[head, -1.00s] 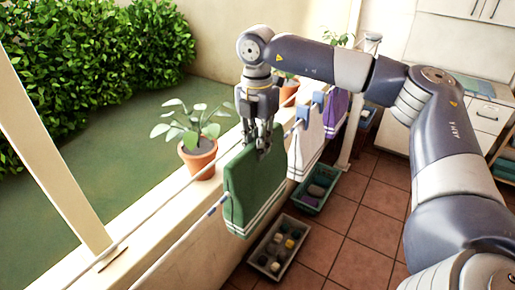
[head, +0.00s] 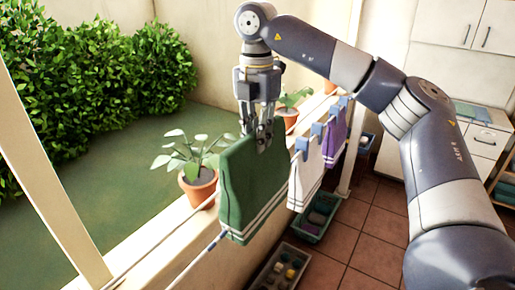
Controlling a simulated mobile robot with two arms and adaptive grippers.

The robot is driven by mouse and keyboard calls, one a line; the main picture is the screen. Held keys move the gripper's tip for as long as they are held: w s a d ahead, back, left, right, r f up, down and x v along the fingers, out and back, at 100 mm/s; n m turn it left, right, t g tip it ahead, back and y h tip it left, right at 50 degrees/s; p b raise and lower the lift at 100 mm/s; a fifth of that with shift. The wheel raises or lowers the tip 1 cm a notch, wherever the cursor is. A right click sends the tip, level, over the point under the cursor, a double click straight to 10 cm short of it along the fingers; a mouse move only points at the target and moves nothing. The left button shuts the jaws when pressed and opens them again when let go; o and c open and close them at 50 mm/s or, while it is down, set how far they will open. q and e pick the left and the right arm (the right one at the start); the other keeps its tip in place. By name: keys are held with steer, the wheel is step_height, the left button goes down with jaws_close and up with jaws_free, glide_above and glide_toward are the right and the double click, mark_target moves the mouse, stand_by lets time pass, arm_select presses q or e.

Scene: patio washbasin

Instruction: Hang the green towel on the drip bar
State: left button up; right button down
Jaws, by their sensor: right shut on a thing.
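The green towel (head: 250,185) with white stripes near its lower edge hangs from my right gripper (head: 262,145). The gripper points down and its fingers are shut on the towel's top edge. The towel is in front of the thin rail (head: 200,252), which seems to be the drip bar, and covers part of it. I cannot tell whether the towel touches the rail or drapes over it. A white towel (head: 307,175) and a purple towel (head: 335,138) hang farther along, with blue clips (head: 317,130) at their tops. My left gripper is out of view.
A potted plant (head: 198,188) stands on the ledge just left of the green towel, close to it. More pots (head: 290,117) stand farther along. On the tiled floor (head: 360,225) are a green bin (head: 312,228) and a grey tray (head: 262,278).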

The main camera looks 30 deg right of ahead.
step_height(320, 180, up, 9)
steer(key=shift+r, duration=0.2)
stand_by(0.4)
steer(key=shift+s+d, duration=0.1)
steer(key=s+d, duration=0.3)
steer(key=s, duration=0.5)
steer(key=s+d, duration=0.3)
steer(key=s, duration=0.4)
steer(key=shift+s+d+r, duration=0.2)
steer(key=shift+s+r, duration=0.15)
steer(key=shift+r, duration=0.1)
steer(key=shift+w, duration=0.1)
